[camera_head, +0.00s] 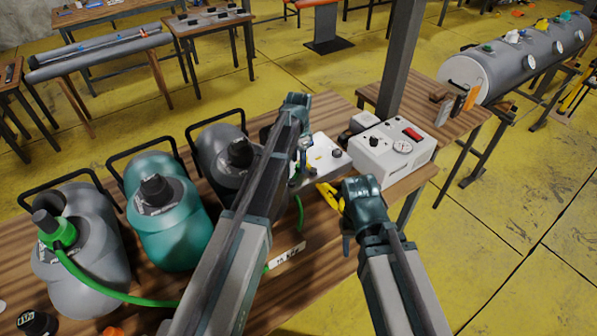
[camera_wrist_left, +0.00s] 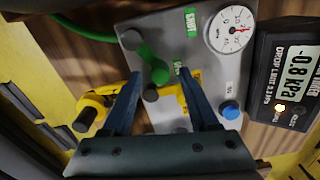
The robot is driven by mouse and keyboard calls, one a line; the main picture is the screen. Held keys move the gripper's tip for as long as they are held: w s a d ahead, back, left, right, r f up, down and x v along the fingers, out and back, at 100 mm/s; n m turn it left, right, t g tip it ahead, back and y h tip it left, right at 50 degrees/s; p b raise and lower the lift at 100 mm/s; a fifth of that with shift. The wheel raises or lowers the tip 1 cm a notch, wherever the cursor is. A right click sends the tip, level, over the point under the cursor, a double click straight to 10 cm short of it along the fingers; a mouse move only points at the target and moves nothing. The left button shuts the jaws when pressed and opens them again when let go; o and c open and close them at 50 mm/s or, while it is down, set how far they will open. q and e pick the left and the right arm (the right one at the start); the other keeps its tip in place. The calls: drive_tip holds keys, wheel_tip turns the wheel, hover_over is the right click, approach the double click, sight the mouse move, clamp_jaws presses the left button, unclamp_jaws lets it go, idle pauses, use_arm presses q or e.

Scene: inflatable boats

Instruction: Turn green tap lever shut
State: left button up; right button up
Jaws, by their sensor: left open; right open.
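In the left wrist view the green tap lever (camera_wrist_left: 152,64) sits on a grey panel (camera_wrist_left: 130,38), slanting down to the right. My left gripper (camera_wrist_left: 158,73) is open, with its two fingertips on either side of the lever's lower end. Whether they touch it cannot be told. In the head view my left gripper (camera_head: 301,165) points down over the panel, and my arm hides much of it. My right gripper (camera_head: 347,238) is open and empty, in front of the panel's right side.
A display (camera_wrist_left: 290,75) reads -0.8 kPa. A white box (camera_head: 385,150) stands right; rolled boats, one teal (camera_head: 175,225), stand left.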

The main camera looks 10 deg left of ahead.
use_arm(q)
drive_tip(key=shift+f+b, duration=0.3)
drive_tip(key=shift+f, duration=0.45)
drive_tip(key=shift+r, duration=0.1)
clamp_jaws()
